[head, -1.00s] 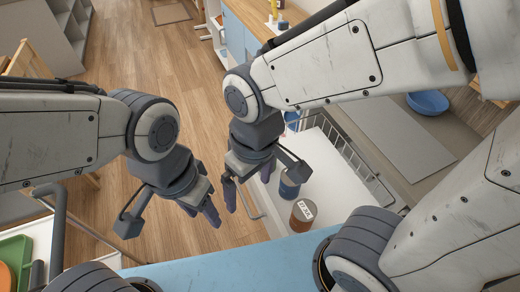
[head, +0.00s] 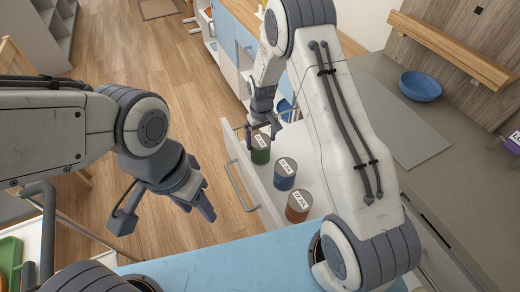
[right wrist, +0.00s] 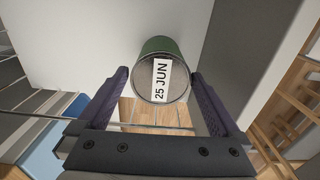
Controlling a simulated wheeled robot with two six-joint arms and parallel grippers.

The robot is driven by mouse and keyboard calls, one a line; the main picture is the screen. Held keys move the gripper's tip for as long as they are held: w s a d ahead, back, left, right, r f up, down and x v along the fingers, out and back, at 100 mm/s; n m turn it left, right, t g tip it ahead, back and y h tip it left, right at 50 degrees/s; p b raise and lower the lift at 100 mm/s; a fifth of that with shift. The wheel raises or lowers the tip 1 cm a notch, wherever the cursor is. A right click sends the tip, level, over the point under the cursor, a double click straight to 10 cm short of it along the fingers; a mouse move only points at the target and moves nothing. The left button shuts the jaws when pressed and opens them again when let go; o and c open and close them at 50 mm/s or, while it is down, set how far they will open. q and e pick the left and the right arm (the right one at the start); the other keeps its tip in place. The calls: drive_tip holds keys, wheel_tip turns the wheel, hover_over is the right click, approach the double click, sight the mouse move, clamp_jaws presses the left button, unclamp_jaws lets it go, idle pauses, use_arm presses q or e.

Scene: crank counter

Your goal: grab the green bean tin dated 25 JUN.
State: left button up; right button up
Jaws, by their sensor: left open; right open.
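The green tin (head: 260,154) stands in the open white drawer, at the far end of a row of tins. In the right wrist view the green tin (right wrist: 158,46) has a grey lid with a white label reading 25 JUN. My right gripper (head: 262,128) is open just above it, pointing down. In the right wrist view the tin lies between and beyond the two fingertips of my right gripper (right wrist: 159,76), with no clear contact. My left gripper (head: 200,204) is open and empty, over the floor left of the drawer.
A blue tin (head: 285,176) and an orange-brown tin (head: 298,207) stand nearer in the same drawer (head: 265,199), both with white labels too small to read. A blue bowl (head: 420,86) sits on the counter at right. Wooden floor lies left of the drawer.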

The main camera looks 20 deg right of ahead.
wheel_tip(320, 180, down, 8)
drive_tip(key=shift+w+a+r+p, duration=0.1)
drive_tip(key=shift+w+p, duration=0.05)
drive_tip(key=shift+p, duration=0.35)
clamp_jaws()
